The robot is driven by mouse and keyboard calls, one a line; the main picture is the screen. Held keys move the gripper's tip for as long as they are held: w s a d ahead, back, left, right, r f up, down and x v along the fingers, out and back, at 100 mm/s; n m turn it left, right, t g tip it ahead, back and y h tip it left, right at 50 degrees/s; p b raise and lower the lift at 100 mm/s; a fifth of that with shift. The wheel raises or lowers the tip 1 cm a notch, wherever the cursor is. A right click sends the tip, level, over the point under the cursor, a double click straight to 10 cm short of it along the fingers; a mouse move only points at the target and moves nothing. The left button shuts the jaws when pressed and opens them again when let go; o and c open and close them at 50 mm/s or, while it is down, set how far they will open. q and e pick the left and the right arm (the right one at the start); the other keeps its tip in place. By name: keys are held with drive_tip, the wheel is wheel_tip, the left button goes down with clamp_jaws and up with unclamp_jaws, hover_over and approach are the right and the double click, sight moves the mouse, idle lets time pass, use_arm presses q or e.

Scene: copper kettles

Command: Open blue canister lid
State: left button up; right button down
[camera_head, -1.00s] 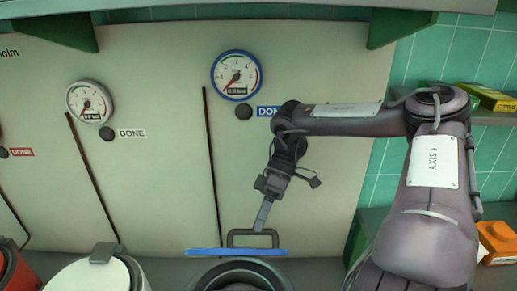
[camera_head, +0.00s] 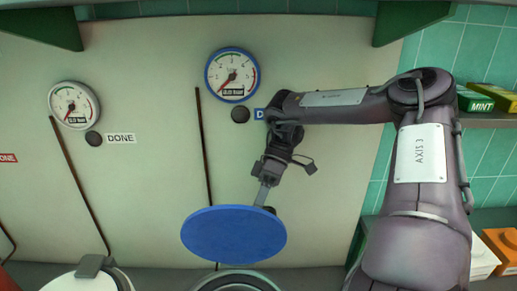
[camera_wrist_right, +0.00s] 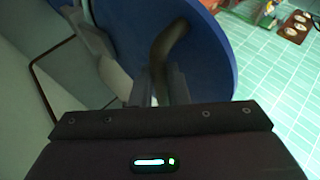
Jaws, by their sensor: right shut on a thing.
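The round blue lid (camera_head: 233,236) is in the lower middle of the head view, tilted with a broad blue face towards the camera. The rim of the canister (camera_head: 235,282) shows below it, cut off by the bottom edge. My right gripper (camera_head: 263,200) is at the lid's upper right edge; its fingertips are partly hidden behind the lid. In the right wrist view the gripper (camera_wrist_right: 157,88) is shut on the lid's dark handle (camera_wrist_right: 168,45), with the blue lid (camera_wrist_right: 215,60) just beyond. My left gripper is not in view.
A white canister with a grey-handled lid (camera_head: 88,283) stands at the lower left. A blue-rimmed gauge (camera_head: 232,75) and a white gauge (camera_head: 74,104) are on the back panel. Boxes (camera_head: 482,101) sit on the right shelf, and an orange item (camera_head: 505,248) is below.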

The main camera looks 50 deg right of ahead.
drive_tip(key=shift+s+f, duration=0.3)
drive_tip(key=shift+f, duration=0.25)
drive_tip(key=c, duration=1.8)
unclamp_jaws()
drive_tip(key=shift+o, duration=1.3)
drive_tip(key=shift+w+d, duration=0.15)
drive_tip(key=shift+w, duration=0.05)
drive_tip(key=shift+o, duration=0.7)
drive_tip(key=shift+w+d+f, duration=0.1)
drive_tip(key=shift+w+d, duration=0.15)
drive_tip(key=shift+s+a+r, duration=0.1)
drive_tip(key=shift+a+r, duration=0.1)
drive_tip(key=shift+r, duration=0.1)
